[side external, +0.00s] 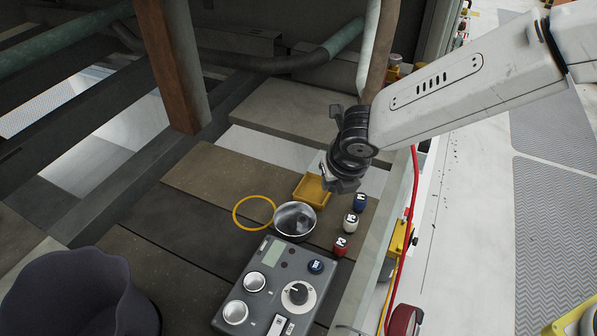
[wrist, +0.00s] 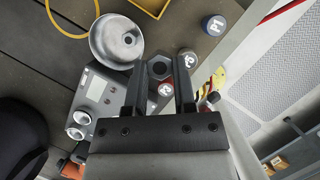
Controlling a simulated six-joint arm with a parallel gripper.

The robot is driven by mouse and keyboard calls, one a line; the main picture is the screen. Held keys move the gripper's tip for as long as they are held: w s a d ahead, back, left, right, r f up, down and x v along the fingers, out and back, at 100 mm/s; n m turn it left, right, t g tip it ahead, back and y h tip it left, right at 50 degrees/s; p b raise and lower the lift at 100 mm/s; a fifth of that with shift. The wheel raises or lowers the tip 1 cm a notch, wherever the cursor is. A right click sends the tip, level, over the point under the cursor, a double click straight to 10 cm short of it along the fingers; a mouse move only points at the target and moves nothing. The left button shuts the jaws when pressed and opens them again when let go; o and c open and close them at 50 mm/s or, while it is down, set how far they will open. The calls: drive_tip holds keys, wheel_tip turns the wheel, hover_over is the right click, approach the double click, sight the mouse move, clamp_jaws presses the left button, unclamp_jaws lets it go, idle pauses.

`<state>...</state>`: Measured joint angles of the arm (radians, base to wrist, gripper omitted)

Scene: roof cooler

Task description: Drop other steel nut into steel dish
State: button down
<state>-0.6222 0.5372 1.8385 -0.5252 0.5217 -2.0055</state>
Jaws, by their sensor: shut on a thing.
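The steel dish (side external: 283,222) is a round, shiny bowl on the brown deck, behind the grey control box. In the wrist view the dish (wrist: 108,42) lies up and left of my fingertips, with a small nut-like thing (wrist: 128,39) inside it. My gripper (side external: 343,187) is above the deck, to the right of the dish and apart from it. In the wrist view my gripper (wrist: 165,68) is shut on a grey hexagonal steel nut (wrist: 159,70) between its fingertips. The held nut is not clear in the side view.
A yellow tray (side external: 312,192) and a yellow ring (side external: 238,221) lie near the dish. Blue (side external: 360,203), white (side external: 350,224) and red (side external: 341,246) labelled canisters stand to its right. The control box (side external: 270,285) is in front. A red cable (side external: 411,190) runs along the right edge.

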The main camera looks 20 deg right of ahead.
drive_tip(key=w+a+f, duration=0.1)
drive_tip(key=a+f, duration=0.1)
drive_tip(key=a, duration=0.3)
drive_tip(key=shift+w+a, duration=0.25)
drive_tip(key=shift+w, duration=0.1)
drive_tip(key=shift+f, duration=0.15)
drive_tip(key=shift+f, duration=2.9)
drive_tip(key=shift+c, duration=1.8)
unclamp_jaws()
drive_tip(key=shift+r, duration=0.15)
drive_tip(key=v, duration=0.7)
drive_tip(key=shift+r, duration=0.3)
drive_tip(key=shift+s+d, duration=0.1)
drive_tip(key=shift+s, duration=0.05)
